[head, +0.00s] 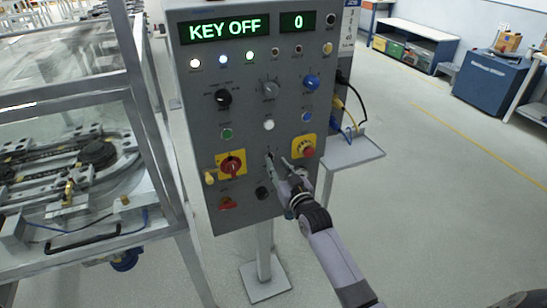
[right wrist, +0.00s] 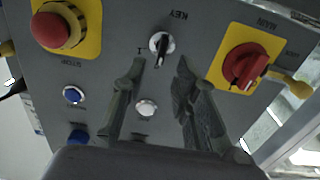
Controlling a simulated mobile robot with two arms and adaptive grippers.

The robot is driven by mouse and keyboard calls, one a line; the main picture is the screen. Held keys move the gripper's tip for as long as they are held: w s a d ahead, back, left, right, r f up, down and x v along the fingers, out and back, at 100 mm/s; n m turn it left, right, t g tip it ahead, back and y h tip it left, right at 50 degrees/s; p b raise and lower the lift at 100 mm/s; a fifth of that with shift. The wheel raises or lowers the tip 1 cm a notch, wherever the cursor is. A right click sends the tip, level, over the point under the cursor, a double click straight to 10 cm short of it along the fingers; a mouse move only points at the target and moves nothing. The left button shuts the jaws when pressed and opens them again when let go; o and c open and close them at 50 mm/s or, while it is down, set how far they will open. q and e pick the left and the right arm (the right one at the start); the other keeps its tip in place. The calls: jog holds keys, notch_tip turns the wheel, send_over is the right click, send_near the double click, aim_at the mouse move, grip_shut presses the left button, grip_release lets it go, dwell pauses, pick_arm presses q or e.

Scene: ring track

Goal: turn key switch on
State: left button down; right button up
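The key switch (right wrist: 162,44) is a silver round lock with a dark key in it, under the label KEY, in the right wrist view. Its key stands roughly along the picture's vertical, slightly tilted. My right gripper (right wrist: 160,64) is open, its two fingertips apart on either side of the key's line and just short of it. I cannot tell whether a finger touches it. In the head view my right gripper (head: 277,160) reaches the lower middle of the grey panel (head: 245,130) and partly hides the switch. The display (head: 229,29) reads KEY OFF. My left gripper is not in view.
A red stop button on yellow (head: 305,146) sits right of the gripper, and a red rotary main switch on yellow (head: 231,164) sits left. A caged ring track machine (head: 75,160) stands at left. Open floor lies at right.

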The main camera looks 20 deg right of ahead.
aim_at(273, 158)
jog(key=shift+w+d, duration=0.1)
jog(key=shift+w, duration=1.95)
grip_shut()
